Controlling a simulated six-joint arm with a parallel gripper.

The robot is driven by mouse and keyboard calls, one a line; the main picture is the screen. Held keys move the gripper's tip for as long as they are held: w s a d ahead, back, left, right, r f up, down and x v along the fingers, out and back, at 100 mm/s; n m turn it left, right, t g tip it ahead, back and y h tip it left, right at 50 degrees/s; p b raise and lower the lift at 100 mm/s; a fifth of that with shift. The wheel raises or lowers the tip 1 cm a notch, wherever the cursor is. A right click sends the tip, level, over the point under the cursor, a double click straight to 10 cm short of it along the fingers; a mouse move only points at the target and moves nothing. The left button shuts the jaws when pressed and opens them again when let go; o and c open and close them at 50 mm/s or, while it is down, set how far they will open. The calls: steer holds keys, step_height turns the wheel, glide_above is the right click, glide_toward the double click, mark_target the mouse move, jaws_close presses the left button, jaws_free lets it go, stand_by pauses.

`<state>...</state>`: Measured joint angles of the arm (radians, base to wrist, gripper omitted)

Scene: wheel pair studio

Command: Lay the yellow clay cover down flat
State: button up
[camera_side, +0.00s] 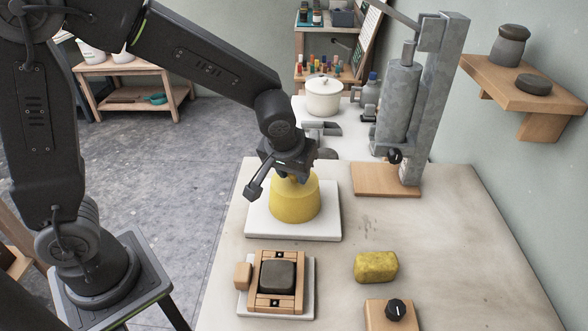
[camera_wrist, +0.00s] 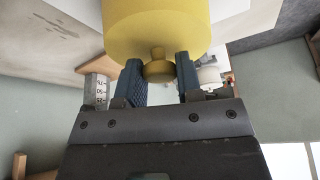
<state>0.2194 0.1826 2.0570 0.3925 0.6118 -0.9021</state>
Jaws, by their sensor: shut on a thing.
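The yellow clay cover (camera_side: 295,200) is a domed, bucket-like shape over the white square slab (camera_side: 262,228) on the table. In the side view I cannot tell whether its rim touches the slab. My gripper (camera_side: 292,174) is above it, pointing down. In the wrist view the yellow cover (camera_wrist: 157,28) fills the top middle, with a small round knob on its top. My gripper (camera_wrist: 158,80) has its two blue fingers either side of this knob and is shut on it. What lies under the cover is hidden.
In front are a wooden frame with a dark block (camera_side: 277,275), a yellow sponge-like block (camera_side: 376,267) and a knob box (camera_side: 391,314). Behind stand a white lidded pot (camera_side: 323,96) and a grey press (camera_side: 399,105) with a wooden base. The table's right side is clear.

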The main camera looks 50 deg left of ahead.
steer(key=shift+c, duration=1.4)
steer(key=shift+r, duration=0.15)
steer(key=shift+r, duration=0.35)
steer(key=shift+r, duration=0.35)
steer(key=shift+r, duration=0.65)
steer(key=shift+r, duration=2.5)
